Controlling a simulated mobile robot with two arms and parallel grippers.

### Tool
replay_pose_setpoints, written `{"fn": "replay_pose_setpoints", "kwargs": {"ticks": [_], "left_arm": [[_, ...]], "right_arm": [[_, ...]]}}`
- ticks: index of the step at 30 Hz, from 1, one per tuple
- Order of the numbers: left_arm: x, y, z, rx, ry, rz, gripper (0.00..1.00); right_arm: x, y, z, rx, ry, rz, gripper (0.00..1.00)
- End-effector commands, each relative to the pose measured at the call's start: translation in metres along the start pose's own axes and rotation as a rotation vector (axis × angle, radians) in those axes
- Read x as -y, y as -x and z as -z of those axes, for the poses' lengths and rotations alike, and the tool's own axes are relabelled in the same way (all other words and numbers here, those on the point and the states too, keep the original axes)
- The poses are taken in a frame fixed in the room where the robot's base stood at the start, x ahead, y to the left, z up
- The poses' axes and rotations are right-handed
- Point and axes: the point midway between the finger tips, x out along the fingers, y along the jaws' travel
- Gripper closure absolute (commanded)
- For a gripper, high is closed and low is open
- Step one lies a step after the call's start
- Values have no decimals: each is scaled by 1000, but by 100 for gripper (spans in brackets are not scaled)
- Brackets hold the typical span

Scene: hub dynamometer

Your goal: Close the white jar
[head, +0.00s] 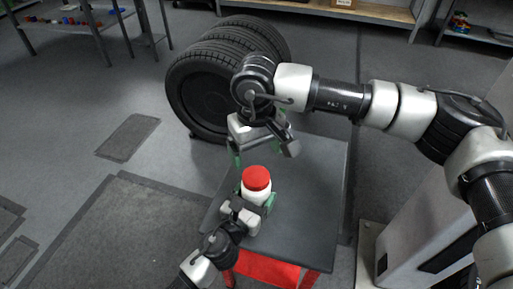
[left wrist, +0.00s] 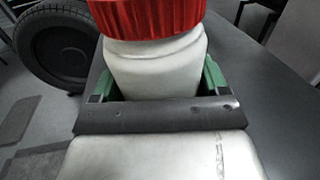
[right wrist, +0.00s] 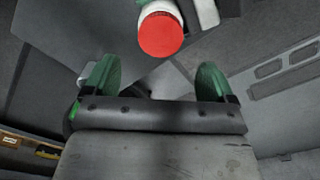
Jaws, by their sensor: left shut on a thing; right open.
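The white jar (head: 256,190) stands upright on the dark table with a red lid (head: 257,178) on its top. In the left wrist view the jar body (left wrist: 155,68) sits between the green fingers, and the ribbed red lid (left wrist: 150,15) shows above a bare white neck ring. My left gripper (head: 262,203) is shut on the jar's body. My right gripper (head: 258,152) is open and empty, above and behind the jar. In the right wrist view its green fingers (right wrist: 157,75) are apart, and the red lid (right wrist: 160,36) lies beyond them. I cannot tell how tightly the lid is seated.
The dark tabletop (head: 310,190) is clear around the jar, with a red part (head: 265,268) below its front edge. Large black tyres (head: 205,85) stand behind the table. A floor mat (head: 110,235) lies left. Shelves (head: 85,22) with small items stand at the back left.

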Motion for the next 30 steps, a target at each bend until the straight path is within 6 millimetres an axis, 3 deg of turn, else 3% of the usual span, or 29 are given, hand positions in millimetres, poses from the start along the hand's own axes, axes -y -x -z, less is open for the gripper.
{"fn": "replay_pose_setpoints", "kwargs": {"ticks": [16,29,30], "left_arm": [[0,0,0,0,0,-1,91],[0,0,0,0,0,0,91],[0,0,0,0,0,0,91]], "right_arm": [[0,-71,0,3,-3,0,14],[0,-79,0,1,-3,0,14],[0,-79,0,1,-3,0,20]]}}
